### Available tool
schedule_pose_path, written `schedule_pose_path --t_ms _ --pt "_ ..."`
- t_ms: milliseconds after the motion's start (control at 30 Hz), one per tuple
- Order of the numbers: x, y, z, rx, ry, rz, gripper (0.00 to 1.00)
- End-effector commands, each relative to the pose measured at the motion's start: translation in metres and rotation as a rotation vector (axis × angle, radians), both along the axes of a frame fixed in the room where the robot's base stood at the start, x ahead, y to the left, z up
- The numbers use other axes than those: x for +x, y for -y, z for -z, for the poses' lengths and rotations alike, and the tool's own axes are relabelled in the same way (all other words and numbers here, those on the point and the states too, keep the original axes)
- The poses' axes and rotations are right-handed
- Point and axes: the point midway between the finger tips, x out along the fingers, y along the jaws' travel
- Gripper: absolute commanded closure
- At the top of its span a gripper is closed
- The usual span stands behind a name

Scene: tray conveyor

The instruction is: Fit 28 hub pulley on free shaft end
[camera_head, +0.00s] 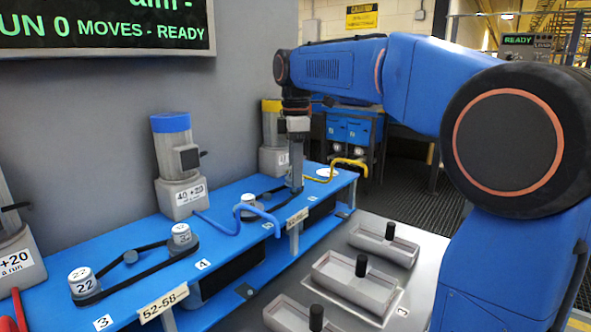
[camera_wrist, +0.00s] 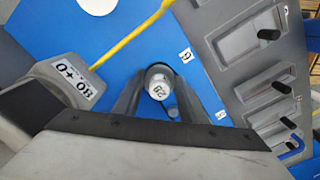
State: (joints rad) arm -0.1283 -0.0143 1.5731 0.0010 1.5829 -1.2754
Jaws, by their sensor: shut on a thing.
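My gripper (camera_head: 295,186) points down at the far part of the blue bench (camera_head: 222,224). In the wrist view its two fingers (camera_wrist: 157,100) are shut on a light round hub pulley (camera_wrist: 158,80) marked 28. In the head view the fingers hide this pulley, and the shaft end beneath is hidden too. I cannot tell whether the pulley touches a shaft. Near the gripper, a dark belt runs to a light pulley (camera_head: 249,204) on the bench. Closer, a belt links a pulley marked 22 (camera_head: 84,283) and another pulley (camera_head: 181,236).
A motor with a blue cap (camera_head: 179,165) and one with a yellow cap (camera_head: 272,140) stand along the wall. Grey trays with black knobs (camera_head: 385,243) lie to the right.

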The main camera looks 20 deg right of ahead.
Motion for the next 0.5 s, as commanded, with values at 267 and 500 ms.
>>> schedule_pose_path --t_ms 267,500 --pt "0.0001 0.0 0.0058 0.0 0.0 0.0 0.86" --pt "0.0001 0.0 0.0106 0.0 0.0 0.0 0.86"
